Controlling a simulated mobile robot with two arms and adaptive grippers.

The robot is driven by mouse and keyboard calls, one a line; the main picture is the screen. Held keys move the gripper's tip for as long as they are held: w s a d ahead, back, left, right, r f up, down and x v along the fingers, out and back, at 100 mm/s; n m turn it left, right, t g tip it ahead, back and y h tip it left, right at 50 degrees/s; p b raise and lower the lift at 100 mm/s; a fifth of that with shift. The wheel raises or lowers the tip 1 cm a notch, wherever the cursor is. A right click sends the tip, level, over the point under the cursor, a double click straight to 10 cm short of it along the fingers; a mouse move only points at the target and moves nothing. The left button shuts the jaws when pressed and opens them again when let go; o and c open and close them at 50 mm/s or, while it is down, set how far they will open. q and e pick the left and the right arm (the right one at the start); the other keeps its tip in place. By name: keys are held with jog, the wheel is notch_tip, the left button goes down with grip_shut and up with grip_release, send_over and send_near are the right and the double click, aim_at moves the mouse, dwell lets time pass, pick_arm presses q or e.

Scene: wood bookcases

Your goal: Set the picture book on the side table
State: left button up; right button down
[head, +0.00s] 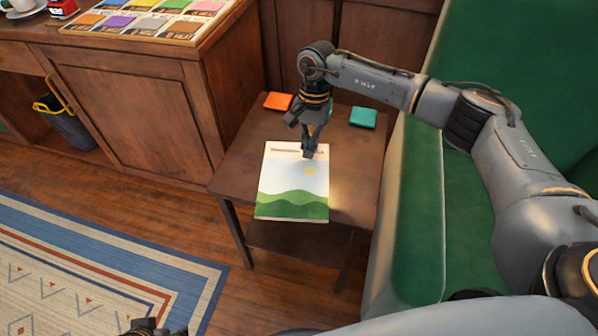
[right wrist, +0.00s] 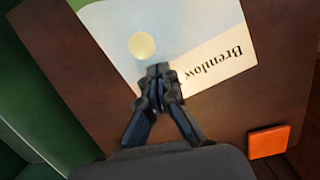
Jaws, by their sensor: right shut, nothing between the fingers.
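The picture book (head: 292,190), white with green hills and a pale yellow sun, lies flat on the dark wood side table (head: 350,205). My right gripper (head: 309,153) is shut and empty, pointing down at the book's top edge and covering part of the title. I cannot tell whether its fingertips touch the cover. A dark piece at the bottom edge of the head view may be my left gripper (head: 150,328); its fingers cannot be made out.
An orange coaster (head: 278,101) and a teal coaster (head: 363,117) lie at the table's back. A green sofa (head: 415,215) stands close on the right. A wooden cabinet (head: 135,105) with several colourful cards on top stands at left. A patterned rug (head: 90,270) covers the floor.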

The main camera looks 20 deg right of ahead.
aim_at(304, 171)
jog(key=s+a, duration=0.1)
jog(key=s, duration=0.1)
jog(key=s+a, duration=0.3)
jog(key=s, duration=0.1)
jog(key=shift+s+a+f, duration=0.1)
jog(key=shift+s+a, duration=0.15)
jog(key=shift+a, duration=0.1)
jog(key=shift+w+f, duration=0.15)
jog(key=shift+f, duration=0.45)
pick_arm(q)
jog(key=shift+b+v, duration=0.4)
jog(key=shift+v, duration=0.7)
pick_arm(e)
jog(key=shift+d+f, duration=0.1)
jog(key=shift+f, duration=0.05)
